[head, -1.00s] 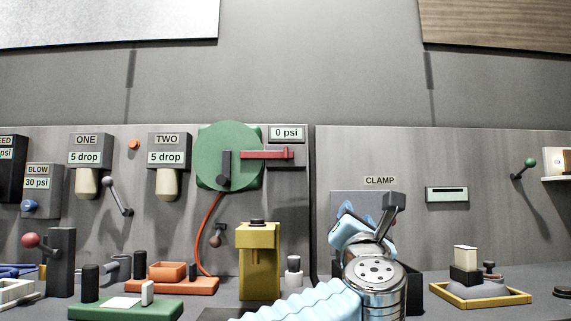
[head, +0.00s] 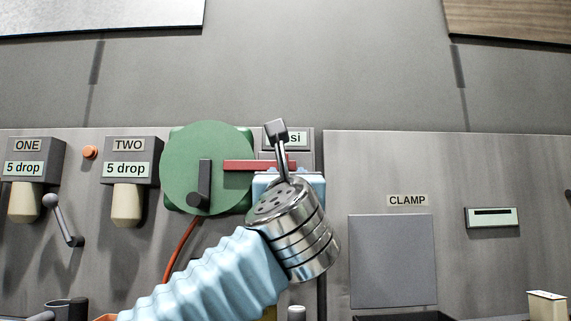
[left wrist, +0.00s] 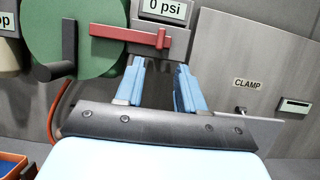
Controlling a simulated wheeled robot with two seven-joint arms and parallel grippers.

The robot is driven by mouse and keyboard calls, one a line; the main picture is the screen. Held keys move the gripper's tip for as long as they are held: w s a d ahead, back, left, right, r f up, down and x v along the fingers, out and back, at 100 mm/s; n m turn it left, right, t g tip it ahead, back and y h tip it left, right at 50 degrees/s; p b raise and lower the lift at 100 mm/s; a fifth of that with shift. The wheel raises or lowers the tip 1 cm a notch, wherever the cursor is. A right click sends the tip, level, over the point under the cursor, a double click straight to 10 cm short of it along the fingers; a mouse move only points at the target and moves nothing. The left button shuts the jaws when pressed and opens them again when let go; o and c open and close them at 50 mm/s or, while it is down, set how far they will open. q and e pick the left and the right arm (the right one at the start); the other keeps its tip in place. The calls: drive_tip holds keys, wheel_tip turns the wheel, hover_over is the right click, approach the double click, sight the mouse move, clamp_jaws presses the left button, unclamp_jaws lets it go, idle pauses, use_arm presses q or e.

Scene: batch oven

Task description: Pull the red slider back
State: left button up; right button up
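The red slider (head: 245,165) is a horizontal red bar with a small upright handle at its right end, on the panel beside the round green door (head: 205,165). It also shows in the left wrist view (left wrist: 125,34), with its handle (left wrist: 161,39) just beyond my fingers. My left gripper (left wrist: 159,68) is open, its two blue fingers apart with nothing between them, a little below the slider's right end. In the head view my left arm and wrist hide the fingers and the handle. My right gripper is in neither view.
A dark handle (head: 204,182) sticks out from the green door. The 0 psi display (left wrist: 165,9) is above the slider. The CLAMP panel (head: 393,262) is to the right. An orange tray (left wrist: 13,165) is at the lower left of the wrist view.

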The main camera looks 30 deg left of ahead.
sight(259, 164)
use_arm(q)
drive_tip(key=p+x, duration=0.4)
drive_tip(key=x, duration=0.6)
drive_tip(key=shift+w+a+r, duration=0.15)
drive_tip(key=shift+w+a, duration=0.05)
drive_tip(key=shift+w, duration=0.1)
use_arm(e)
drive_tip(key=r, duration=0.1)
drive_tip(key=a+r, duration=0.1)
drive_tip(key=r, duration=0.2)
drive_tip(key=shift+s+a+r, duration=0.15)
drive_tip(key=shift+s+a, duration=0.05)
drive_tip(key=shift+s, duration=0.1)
use_arm(q)
drive_tip(key=shift+c, duration=0.3)
clamp_jaws()
